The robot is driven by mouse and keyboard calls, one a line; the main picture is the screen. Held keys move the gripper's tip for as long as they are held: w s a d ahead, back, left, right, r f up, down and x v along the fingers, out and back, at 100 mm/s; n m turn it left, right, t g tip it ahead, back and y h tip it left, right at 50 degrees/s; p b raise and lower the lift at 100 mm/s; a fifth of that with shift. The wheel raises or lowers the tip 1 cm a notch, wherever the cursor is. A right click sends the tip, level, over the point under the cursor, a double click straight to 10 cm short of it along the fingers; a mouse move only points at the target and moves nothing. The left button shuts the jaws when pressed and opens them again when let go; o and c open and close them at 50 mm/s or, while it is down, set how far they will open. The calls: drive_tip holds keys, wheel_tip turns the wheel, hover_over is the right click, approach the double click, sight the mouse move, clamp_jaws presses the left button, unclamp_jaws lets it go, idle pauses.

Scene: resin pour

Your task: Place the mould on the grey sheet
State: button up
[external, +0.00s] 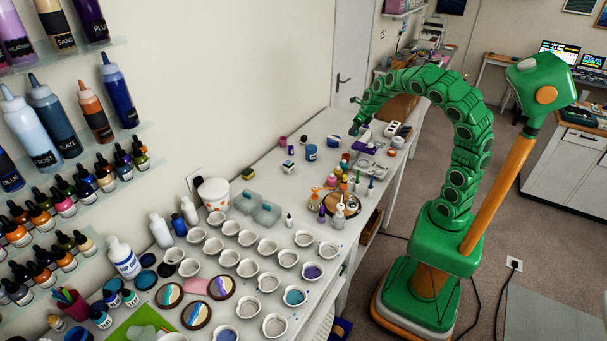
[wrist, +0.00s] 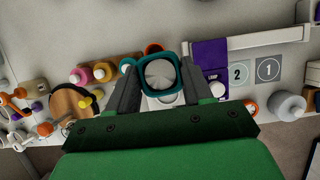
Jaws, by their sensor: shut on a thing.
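My gripper (wrist: 157,75) is shut on a teal, rounded-square mould (wrist: 183,90) with a pale grey round middle. The wrist view shows it between the two dark fingers, above the bench. In the external view my gripper (external: 357,122) is over the far part of the bench, with a small dark teal thing at its tip. A grey card marked 1 (wrist: 268,81) lies right of the fingers, beside a pale green card marked 2 (wrist: 239,84). I cannot tell whether the grey card is the grey sheet.
A purple packet (wrist: 208,58) lies close right of the fingers. Pink and orange bottles (wrist: 102,72) and a round wooden board (wrist: 70,103) stand left. White cups (external: 268,246) fill the near bench (external: 330,235). A blue jar (external: 311,152) stands near my gripper.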

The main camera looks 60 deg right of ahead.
drive_tip(key=a+n+g+y, duration=0.1)
drive_tip(key=a+n, duration=0.4)
drive_tip(key=a, duration=0.8)
drive_tip(key=a+n+g+y, duration=0.1)
drive_tip(key=a+n, duration=0.4)
drive_tip(key=a, duration=0.8)
drive_tip(key=a+n+g+y, duration=0.1)
drive_tip(key=a+n, duration=0.4)
drive_tip(key=a, duration=0.8)
drive_tip(key=shift+s+a+f+n+g+y, duration=0.1)
drive_tip(key=shift+s+a+n+g+y, duration=0.2)
drive_tip(key=shift+y, duration=0.5)
drive_tip(key=s+a+n+g, duration=0.2)
drive_tip(key=s+a+n, duration=0.45)
drive_tip(key=a, duration=0.65)
drive_tip(key=w+a+f, duration=0.2)
drive_tip(key=w+f, duration=0.1)
drive_tip(key=f, duration=0.1)
drive_tip(key=w+a+f, duration=0.3)
drive_tip(key=f, duration=0.2)
drive_tip(key=w+a+f, duration=0.3)
drive_tip(key=f, duration=0.1)
drive_tip(key=shift+w+f, duration=0.15)
drive_tip(key=shift+w, duration=0.25)
drive_tip(key=shift+w+a+f, duration=0.2)
drive_tip(key=shift+w+f, duration=0.05)
drive_tip(key=shift+f, duration=0.15)
drive_tip(key=shift+w+a+f, duration=0.15)
drive_tip(key=shift+w+f, duration=0.05)
drive_tip(key=shift+f, duration=1.65)
